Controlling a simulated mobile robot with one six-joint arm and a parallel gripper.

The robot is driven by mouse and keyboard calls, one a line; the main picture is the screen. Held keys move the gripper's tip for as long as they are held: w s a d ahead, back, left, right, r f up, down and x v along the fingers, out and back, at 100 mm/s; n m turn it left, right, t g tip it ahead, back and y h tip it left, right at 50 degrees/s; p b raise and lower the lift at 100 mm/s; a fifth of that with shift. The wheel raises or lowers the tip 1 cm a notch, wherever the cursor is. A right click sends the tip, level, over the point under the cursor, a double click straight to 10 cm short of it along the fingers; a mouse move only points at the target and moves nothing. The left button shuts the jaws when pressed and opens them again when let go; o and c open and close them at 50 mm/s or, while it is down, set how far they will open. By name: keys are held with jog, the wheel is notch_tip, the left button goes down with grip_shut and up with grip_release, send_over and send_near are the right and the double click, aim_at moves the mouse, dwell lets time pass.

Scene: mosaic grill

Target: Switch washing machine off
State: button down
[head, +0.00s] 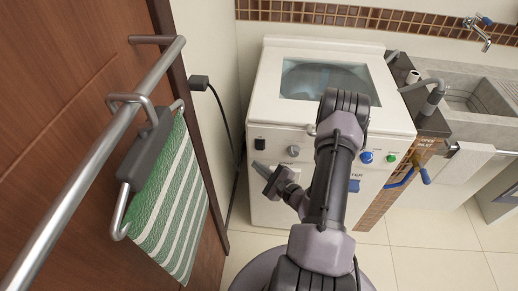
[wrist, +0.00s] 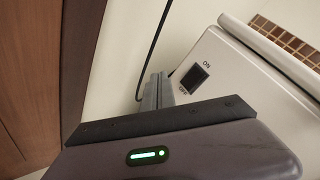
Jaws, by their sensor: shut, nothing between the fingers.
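The white washing machine (head: 265,105) stands in the middle of the head view, with a window in its top lid. A black rocker switch (head: 259,143) sits at the left end of its front panel. In the wrist view the switch (wrist: 193,79) shows with the labels ON and OFF. Which side is pressed in, I cannot tell. My gripper (head: 258,166) is shut and empty, a little below the switch in the head view. In the wrist view my gripper fingers (wrist: 154,92) are left of the switch, apparently apart from it.
A grey knob (head: 293,151), a blue knob (head: 366,157) and a green knob (head: 390,158) are on the panel. A towel rail (head: 95,160) with a striped towel (head: 175,205) is at the left. A sink (head: 470,100) is at the right. A black cable (head: 225,115) hangs on the wall.

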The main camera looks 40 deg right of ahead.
jog(key=shift+w+d+f+b, duration=0.2)
jog(key=shift+w+d+b, duration=0.05)
jog(key=shift+w+d, duration=0.65)
jog(key=shift+w+d+f+b, duration=0.15)
jog(key=shift+w+d+b, duration=0.05)
jog(key=shift+w+d, duration=0.7)
jog(key=shift+s+d, duration=0.1)
jog(key=shift+d, duration=0.05)
dwell(0.5)
jog(key=shift+w+d, duration=0.25)
jog(key=shift+d, duration=0.05)
jog(key=shift+w+d+f+b, duration=0.1)
jog(key=shift+w+d+b, duration=0.1)
jog(key=shift+b, duration=0.2)
dwell(0.5)
jog(key=shift+s+a, duration=0.5)
jog(key=shift+a, duration=0.05)
jog(key=s+a, duration=0.1)
jog(key=a, duration=0.1)
jog(key=s+a+r, duration=0.1)
jog(key=s, duration=0.1)
jog(key=shift+s+a, duration=0.1)
jog(key=shift+a, duration=0.3)
